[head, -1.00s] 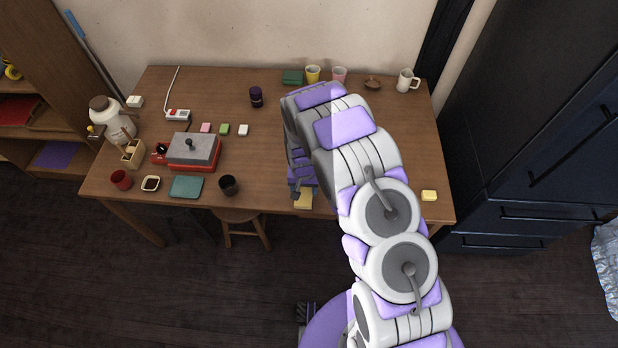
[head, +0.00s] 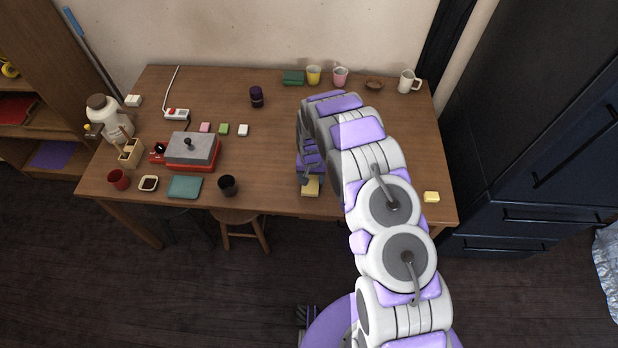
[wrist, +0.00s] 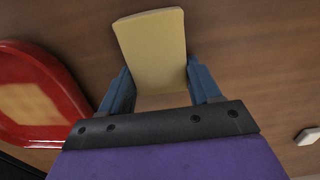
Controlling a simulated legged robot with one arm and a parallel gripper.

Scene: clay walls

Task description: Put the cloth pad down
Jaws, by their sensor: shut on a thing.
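A pale yellow cloth pad (wrist: 153,48) stands out from between the two blue fingers of my gripper (wrist: 160,84) in the wrist view. The fingers touch its sides and are shut on it. In the head view the pad (head: 310,187) shows below my gripper (head: 309,176), near the front edge of the wooden table (head: 270,180). I cannot tell whether the pad touches the tabletop. My arm hides part of the table behind it.
A black cup (head: 227,186) and a teal pad (head: 185,187) lie left along the front edge. A small yellow block (head: 431,197) sits at the front right corner. In the wrist view a red-rimmed object (wrist: 38,95) is at left and a white piece (wrist: 307,136) at right.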

